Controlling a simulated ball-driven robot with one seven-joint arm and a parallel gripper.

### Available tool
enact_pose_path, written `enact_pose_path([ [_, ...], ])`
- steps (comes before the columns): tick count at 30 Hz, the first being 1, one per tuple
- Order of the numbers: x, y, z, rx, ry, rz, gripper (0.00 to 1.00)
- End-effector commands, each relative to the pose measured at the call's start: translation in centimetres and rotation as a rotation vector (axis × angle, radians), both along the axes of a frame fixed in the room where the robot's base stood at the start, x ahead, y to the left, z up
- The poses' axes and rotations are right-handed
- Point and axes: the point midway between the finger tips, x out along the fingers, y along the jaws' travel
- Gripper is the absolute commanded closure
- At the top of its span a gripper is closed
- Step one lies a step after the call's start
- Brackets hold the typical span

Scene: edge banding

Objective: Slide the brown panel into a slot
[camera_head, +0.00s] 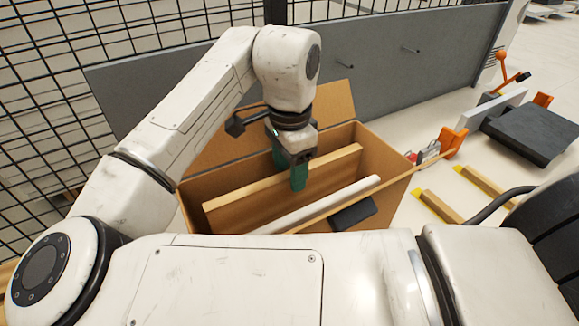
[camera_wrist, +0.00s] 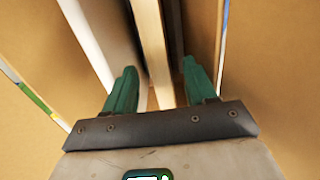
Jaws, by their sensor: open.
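The brown panel (camera_head: 338,163) stands on edge inside an open cardboard box (camera_head: 392,190), its long pale top edge running across the box. My gripper (camera_head: 291,172) reaches down into the box at that edge, with green fingers. In the wrist view the brown panel (camera_wrist: 152,45) runs between the two open fingers of my gripper (camera_wrist: 159,70), with gaps at both sides. Whether the fingers touch it lower down is hard to tell. I cannot clearly make out a slot in either view.
A white panel (camera_head: 320,203) stands beside the brown one in the box. A dark flat object (camera_head: 354,213) is at the box's near side. Box flaps stand open. A grey barrier (camera_head: 400,65) and black mesh fence (camera_head: 60,80) stand behind. Wooden strips (camera_head: 437,206) lie at right.

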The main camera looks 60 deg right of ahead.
Motion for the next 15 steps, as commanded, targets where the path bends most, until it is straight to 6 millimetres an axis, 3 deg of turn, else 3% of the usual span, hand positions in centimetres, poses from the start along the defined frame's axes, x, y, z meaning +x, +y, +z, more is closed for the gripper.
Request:
enact_pose_path([
  [15,0.1,0.0,8.6,-0.001,-0.004,0.000,0.44],
])
